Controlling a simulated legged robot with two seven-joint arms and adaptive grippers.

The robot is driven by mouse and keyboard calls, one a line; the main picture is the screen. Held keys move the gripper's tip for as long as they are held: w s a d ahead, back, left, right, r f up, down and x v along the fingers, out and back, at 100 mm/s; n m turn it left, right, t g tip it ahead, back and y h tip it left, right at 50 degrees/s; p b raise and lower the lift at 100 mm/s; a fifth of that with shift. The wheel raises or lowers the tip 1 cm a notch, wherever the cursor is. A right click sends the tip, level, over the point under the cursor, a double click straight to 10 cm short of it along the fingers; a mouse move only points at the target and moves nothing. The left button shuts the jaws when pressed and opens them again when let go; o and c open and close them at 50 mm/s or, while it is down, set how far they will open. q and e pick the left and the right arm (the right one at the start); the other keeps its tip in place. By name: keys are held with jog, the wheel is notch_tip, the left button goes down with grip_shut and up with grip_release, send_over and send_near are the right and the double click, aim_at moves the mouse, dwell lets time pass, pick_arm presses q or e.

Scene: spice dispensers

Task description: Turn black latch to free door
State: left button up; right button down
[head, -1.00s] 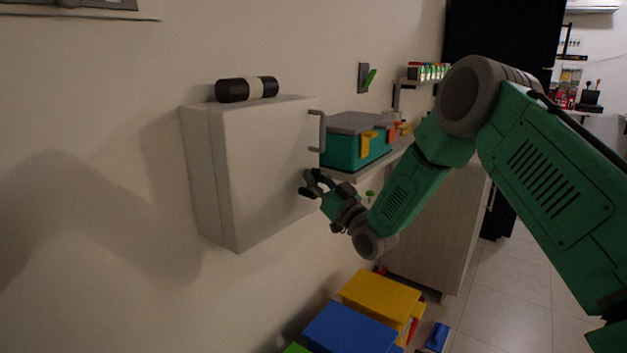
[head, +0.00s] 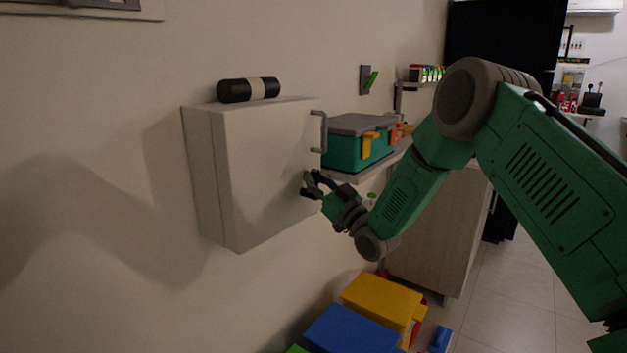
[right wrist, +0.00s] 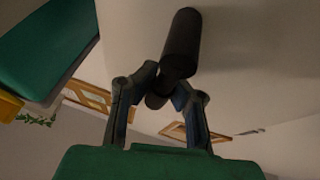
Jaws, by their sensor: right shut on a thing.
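A white wall cabinet (head: 258,165) with a closed door hangs on the wall in the head view. A grey handle (head: 319,131) sits at the door's right edge. My right gripper (head: 309,186) is at the door's right edge, below the handle. In the right wrist view a black latch (right wrist: 182,44) stands out against the pale door, and my right gripper's fingers (right wrist: 164,95) are closed around its near end. In the head view the gripper mostly hides the latch. My left gripper is not in view.
A teal toolbox (head: 358,143) with a grey lid stands on a shelf just right of the cabinet. A black and white cylinder (head: 248,90) lies on top of the cabinet. Blue (head: 345,330) and yellow (head: 382,298) boxes stand below.

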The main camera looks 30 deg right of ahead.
jog(key=shift+a+f, duration=0.1)
jog(key=shift+f, duration=0.1)
jog(key=c, duration=1.5)
grip_release()
jog(key=shift+o, duration=0.2)
jog(key=v, duration=1.2)
jog(key=shift+w, duration=0.1)
